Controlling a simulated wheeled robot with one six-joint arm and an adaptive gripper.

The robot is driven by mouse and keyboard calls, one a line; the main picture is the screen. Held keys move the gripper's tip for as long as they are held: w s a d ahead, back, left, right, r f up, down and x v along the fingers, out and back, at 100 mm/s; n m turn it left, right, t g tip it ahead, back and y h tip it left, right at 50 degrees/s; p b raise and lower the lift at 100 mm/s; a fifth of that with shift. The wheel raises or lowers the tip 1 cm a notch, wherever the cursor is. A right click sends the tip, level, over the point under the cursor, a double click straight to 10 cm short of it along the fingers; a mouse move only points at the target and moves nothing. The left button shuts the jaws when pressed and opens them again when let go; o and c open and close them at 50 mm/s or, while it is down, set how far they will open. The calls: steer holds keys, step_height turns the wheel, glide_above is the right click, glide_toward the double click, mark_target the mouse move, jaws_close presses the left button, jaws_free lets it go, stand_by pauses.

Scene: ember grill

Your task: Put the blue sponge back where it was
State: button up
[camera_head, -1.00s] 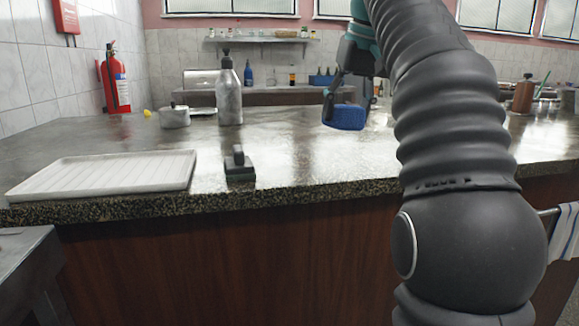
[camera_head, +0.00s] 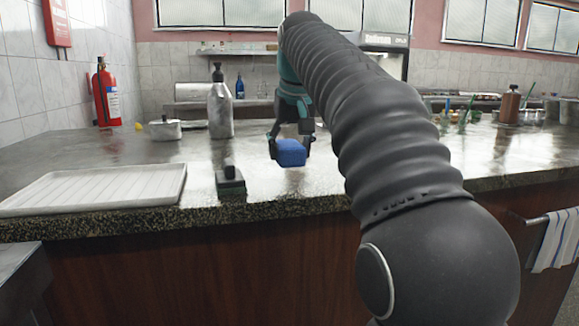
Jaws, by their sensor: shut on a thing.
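The blue sponge (camera_head: 291,153) is between the fingers of my gripper (camera_head: 289,148), over the counter top (camera_head: 330,172). My gripper is shut on it, with a dark finger at each side. The sponge is low, near the counter surface; I cannot tell whether it touches it. It is to the right of and behind a small dark brush-like block with a handle (camera_head: 230,181) near the front edge.
A white ribbed tray (camera_head: 95,186) lies at the front left. A grey pump bottle (camera_head: 220,108) and a small metal pot (camera_head: 165,129) stand behind. A brown bottle (camera_head: 508,106) stands at the back right. The counter around the sponge is clear.

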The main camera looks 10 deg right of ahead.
mark_target(290, 164)
steer(key=shift+f+b, duration=0.65)
steer(key=shift+f, duration=1.4)
steer(key=shift+f, duration=0.15)
steer(key=o, duration=1.1)
steer(key=shift+r, duration=0.4)
steer(key=p+v, duration=0.1)
steer(key=v, duration=1)
steer(key=shift+s+r, duration=0.15)
steer(key=shift+r, duration=0.1)
